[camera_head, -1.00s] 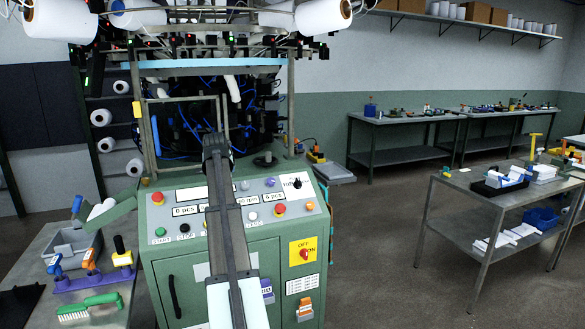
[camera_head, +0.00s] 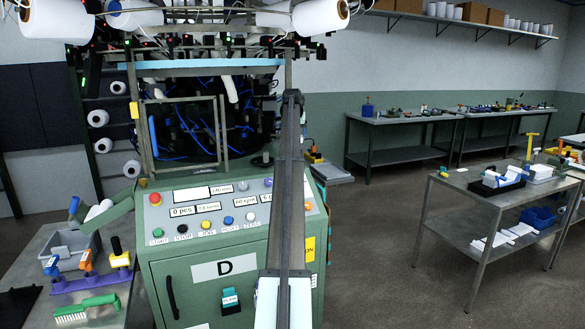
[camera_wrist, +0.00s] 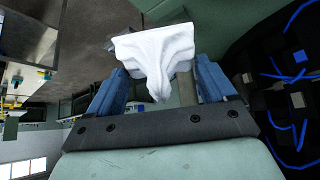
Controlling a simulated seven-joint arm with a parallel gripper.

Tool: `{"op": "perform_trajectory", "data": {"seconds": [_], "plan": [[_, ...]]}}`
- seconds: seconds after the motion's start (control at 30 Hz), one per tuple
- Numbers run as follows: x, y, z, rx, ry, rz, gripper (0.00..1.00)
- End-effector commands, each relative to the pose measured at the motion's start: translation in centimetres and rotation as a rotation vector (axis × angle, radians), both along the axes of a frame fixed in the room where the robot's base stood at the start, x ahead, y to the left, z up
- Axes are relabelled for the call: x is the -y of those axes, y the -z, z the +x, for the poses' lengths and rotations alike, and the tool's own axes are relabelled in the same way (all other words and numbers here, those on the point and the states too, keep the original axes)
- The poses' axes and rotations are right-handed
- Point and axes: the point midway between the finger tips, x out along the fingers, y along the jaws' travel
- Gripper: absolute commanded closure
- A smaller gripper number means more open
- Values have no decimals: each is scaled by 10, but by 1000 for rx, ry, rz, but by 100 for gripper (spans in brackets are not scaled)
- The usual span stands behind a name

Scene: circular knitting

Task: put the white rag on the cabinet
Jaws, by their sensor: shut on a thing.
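The white rag (camera_wrist: 152,50) is crumpled and hangs between the two blue fingers of my gripper (camera_wrist: 158,76) in the wrist view. The gripper is shut on it and holds it in the air. In the head view the rag does not show, and I cannot make out the fingers at the far end of my arm. The green cabinet (camera_head: 190,287) stands in the middle of the head view, below the knitting machine. It has a "D" label and a sloped control panel on top. My arm reaches up in front of its right part.
White yarn cones (camera_head: 318,17) hang above the machine. At left, a grey table (camera_head: 115,318) carries a grey bin, a purple tool holder and a green brush (camera_head: 88,307). A metal cart (camera_head: 462,184) with trays stands at right. The floor between is clear.

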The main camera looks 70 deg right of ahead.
Motion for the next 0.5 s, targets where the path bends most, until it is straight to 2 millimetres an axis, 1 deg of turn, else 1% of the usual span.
{"op": "perform_trajectory", "data": {"seconds": [0.03, 0.13, 0.2, 0.37, 0.5], "plan": [[14, -3, 8, -5, -5, 14, 50], [23, -2, 14, -15, -12, 41, 50], [24, 1, 15, -23, -20, 66, 50], [1, 15, 9, -52, -45, 142, 50], [-3, 16, 7, -72, -56, 191, 50]]}}
